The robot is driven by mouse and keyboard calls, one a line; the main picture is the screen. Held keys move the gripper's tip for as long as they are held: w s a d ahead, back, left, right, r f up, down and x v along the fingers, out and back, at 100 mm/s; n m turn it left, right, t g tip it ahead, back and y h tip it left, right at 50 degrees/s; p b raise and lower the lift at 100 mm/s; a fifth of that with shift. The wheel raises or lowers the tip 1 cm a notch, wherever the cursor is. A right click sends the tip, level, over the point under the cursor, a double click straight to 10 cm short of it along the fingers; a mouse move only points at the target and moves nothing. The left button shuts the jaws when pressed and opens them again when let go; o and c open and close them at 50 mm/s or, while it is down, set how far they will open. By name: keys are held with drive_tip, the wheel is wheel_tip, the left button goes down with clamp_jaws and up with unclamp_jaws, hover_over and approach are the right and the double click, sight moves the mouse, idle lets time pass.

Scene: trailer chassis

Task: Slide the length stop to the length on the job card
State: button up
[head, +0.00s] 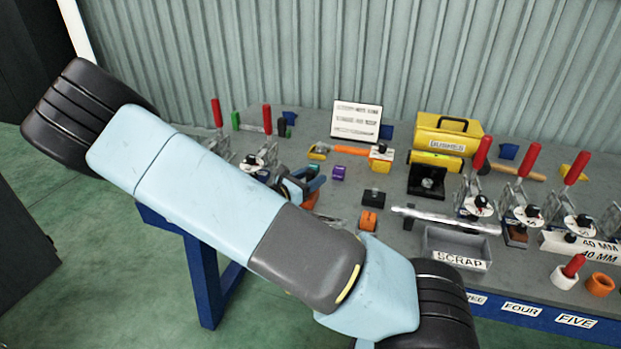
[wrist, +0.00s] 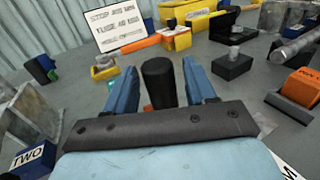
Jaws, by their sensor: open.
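My gripper (wrist: 160,75) is open, its two blue fingers standing on either side of a black upright round knob (wrist: 160,84). There seems to be a small gap on each side; contact cannot be told. The knob's base is mostly hidden behind the gripper body, so I cannot tell whether it belongs to the length stop. In the head view my gripper (head: 300,184) is low over the bench, partly hidden by my arm. The job card (head: 357,121) is a white board at the back; it also shows in the wrist view (wrist: 118,27), its small print hard to read.
A grey bench (head: 335,215) carries several red-handled clamps (head: 480,155) at right, a scrap tray (head: 450,262), a silver bar (head: 445,219), a yellow toolbox (head: 445,137) and an orange bar (head: 350,150). A black block (wrist: 231,66) stands right of my fingers.

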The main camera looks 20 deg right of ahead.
drive_tip(key=shift+c, duration=0.5)
clamp_jaws()
